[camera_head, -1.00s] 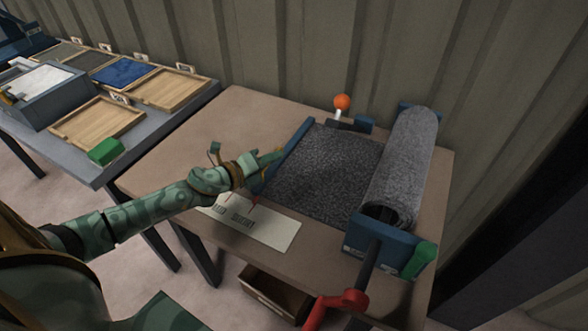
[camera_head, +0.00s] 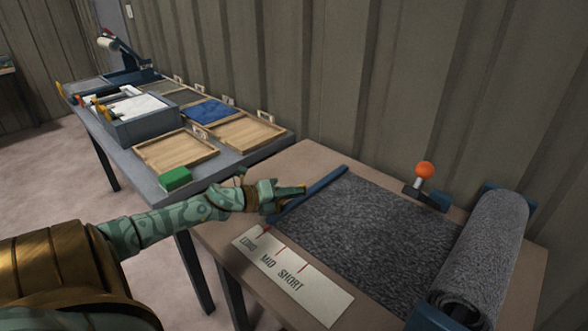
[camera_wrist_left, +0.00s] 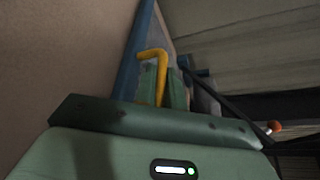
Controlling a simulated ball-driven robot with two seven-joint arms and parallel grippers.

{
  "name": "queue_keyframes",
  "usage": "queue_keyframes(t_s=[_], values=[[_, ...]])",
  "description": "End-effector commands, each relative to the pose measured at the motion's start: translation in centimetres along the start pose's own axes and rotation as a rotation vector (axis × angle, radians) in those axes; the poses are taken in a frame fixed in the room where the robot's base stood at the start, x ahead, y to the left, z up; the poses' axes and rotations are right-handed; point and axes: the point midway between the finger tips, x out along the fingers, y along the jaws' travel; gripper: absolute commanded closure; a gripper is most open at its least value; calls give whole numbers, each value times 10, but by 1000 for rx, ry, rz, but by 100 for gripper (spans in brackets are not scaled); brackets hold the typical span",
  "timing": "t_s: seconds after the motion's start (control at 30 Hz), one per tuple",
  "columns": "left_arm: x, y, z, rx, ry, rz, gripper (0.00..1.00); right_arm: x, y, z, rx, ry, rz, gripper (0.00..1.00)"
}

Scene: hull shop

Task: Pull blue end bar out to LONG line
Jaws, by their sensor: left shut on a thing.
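The blue end bar (camera_head: 325,183) lies across the left edge of a dark grey fibre sheet (camera_head: 365,225) on the bench. Its near end is close to the red LONG line (camera_head: 264,231) on the white card (camera_head: 318,293); the gripper partly hides that end, so exact alignment is unclear. My left gripper (camera_head: 287,193) is shut at the bar's near part. My right gripper is not in view.
The grey roll (camera_head: 490,250) sits in a blue holder at right. An orange knob (camera_head: 425,170) stands behind the sheet. A side table at left holds wooden trays (camera_head: 178,152), a green block (camera_head: 175,179) and a grey box (camera_head: 146,125). A ribbed wall closes off the back.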

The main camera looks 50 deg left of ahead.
Motion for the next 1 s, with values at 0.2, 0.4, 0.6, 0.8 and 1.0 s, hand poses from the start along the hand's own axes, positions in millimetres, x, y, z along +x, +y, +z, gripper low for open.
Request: queue_keyframes(t_s=[0.2, 0.4, 0.6, 0.8, 1.0], values=[[0, 0, 0, -1, -2, 1, 68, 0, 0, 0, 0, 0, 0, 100], [0, 0, 0, -1, -1, 0, 68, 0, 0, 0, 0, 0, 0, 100], [-18, -2, 0, -4, 0, 0, 68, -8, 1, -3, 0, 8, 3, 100], [-71, -4, 1, -5, -2, 2, 68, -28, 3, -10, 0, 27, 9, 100], [-123, -2, 1, -4, -3, 2, 68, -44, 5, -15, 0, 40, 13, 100]])
